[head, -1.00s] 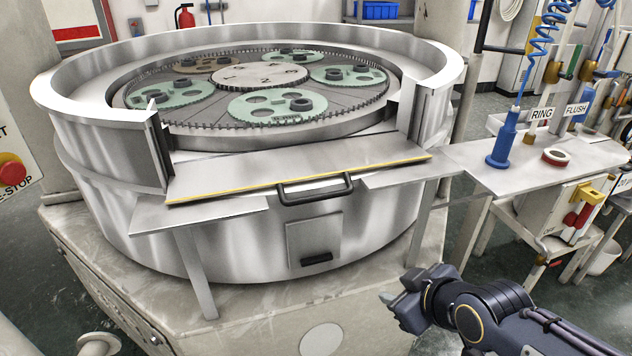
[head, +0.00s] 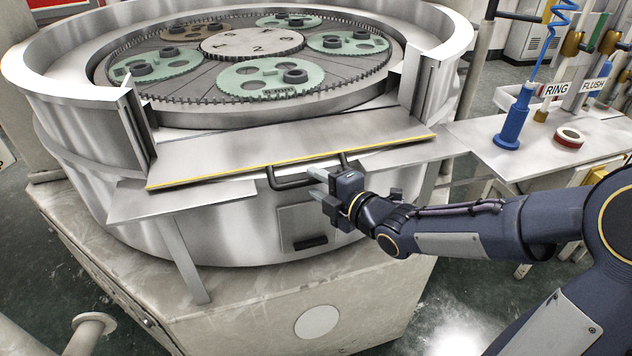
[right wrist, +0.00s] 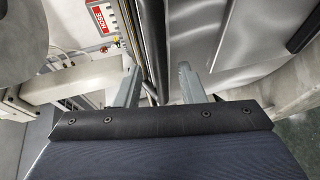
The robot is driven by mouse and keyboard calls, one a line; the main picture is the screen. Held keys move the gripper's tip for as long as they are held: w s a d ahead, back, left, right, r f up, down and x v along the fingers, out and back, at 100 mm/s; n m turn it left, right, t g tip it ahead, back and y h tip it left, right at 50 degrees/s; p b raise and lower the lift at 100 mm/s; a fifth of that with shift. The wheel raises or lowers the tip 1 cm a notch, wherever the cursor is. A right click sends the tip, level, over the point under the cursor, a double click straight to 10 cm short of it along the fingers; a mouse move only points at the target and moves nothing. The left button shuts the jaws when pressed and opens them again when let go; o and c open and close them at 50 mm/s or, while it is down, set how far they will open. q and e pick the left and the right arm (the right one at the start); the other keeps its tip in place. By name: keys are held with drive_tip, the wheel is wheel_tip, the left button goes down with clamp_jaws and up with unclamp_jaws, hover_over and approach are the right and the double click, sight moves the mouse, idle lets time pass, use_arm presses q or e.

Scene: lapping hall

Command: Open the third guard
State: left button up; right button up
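The guard (head: 240,154) is a grey metal panel with a yellow front edge. It lies nearly flat across the gap in the round machine's wall. Its black bar handle (head: 287,183) projects from below the yellow edge; a dark bar, apparently this handle, also shows in the right wrist view (right wrist: 156,40). My right gripper (head: 317,183) is at the handle's right part with its fingers apart. In the right wrist view the bar runs between the two fingers (right wrist: 158,84), and I see no firm grip on it. My left gripper is out of view.
The machine's metal wall (head: 75,115) rises on both sides of the gap, around green toothed carriers (head: 270,78). A side shelf (head: 185,199) sticks out at the left. A bench (head: 540,150) at the right holds a blue bottle (head: 512,125) and a red-and-white roll (head: 568,139).

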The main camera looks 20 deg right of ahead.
drive_tip(key=shift+w+a+f, duration=0.1)
drive_tip(key=shift+w+a, duration=0.15)
drive_tip(key=shift+w, duration=0.2)
drive_tip(key=shift+c, duration=0.4)
clamp_jaws()
drive_tip(key=shift+m+g, duration=0.4)
drive_tip(key=shift+g, duration=0.5)
wheel_tip(320, 180, up, 4)
drive_tip(key=p, duration=0.6)
drive_tip(key=shift+r, duration=0.25)
